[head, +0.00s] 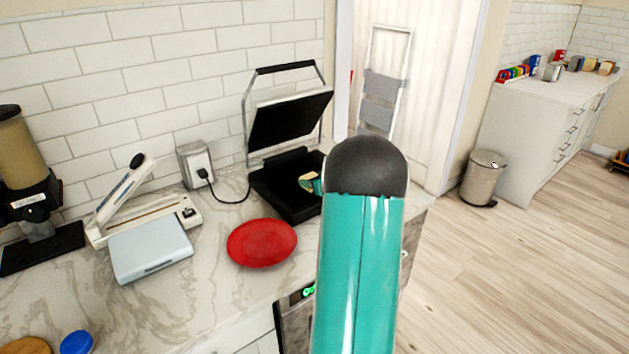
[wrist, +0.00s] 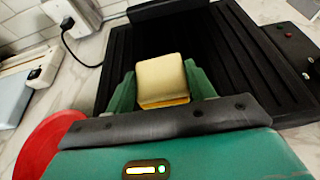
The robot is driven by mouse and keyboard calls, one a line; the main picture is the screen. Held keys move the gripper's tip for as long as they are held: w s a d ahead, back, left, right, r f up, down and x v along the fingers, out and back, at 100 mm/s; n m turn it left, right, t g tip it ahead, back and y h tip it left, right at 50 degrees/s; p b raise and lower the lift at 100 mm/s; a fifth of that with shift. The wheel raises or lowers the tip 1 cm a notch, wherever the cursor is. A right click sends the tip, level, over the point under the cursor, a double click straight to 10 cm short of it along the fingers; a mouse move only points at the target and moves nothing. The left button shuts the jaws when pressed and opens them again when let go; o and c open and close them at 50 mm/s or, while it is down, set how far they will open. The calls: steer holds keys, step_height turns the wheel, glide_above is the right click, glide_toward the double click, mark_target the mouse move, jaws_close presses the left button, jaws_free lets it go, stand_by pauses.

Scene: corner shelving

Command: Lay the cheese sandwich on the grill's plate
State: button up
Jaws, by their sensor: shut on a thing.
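The cheese sandwich (wrist: 162,80) is pale bread with a yellow-orange edge at its near side. My gripper (wrist: 163,88) is shut on it, with a green finger on each side. In the wrist view the sandwich is over the black ribbed grill plate (wrist: 238,60); I cannot tell whether it touches the plate. In the head view the grill (head: 270,185) stands open on the counter with its lid (head: 290,118) raised. The sandwich (head: 306,182) shows there over the lower plate, and my teal arm hides part of the plate's right side.
A red plate (head: 262,243) lies on the marble counter in front of the grill. A white sealer-like device (head: 145,215) and a light-blue box (head: 150,250) stand to the left. A black cord runs from the wall outlet (head: 196,163) toward the grill.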

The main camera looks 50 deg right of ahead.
steer(key=shift+f, duration=0.25)
steer(key=o, duration=1)
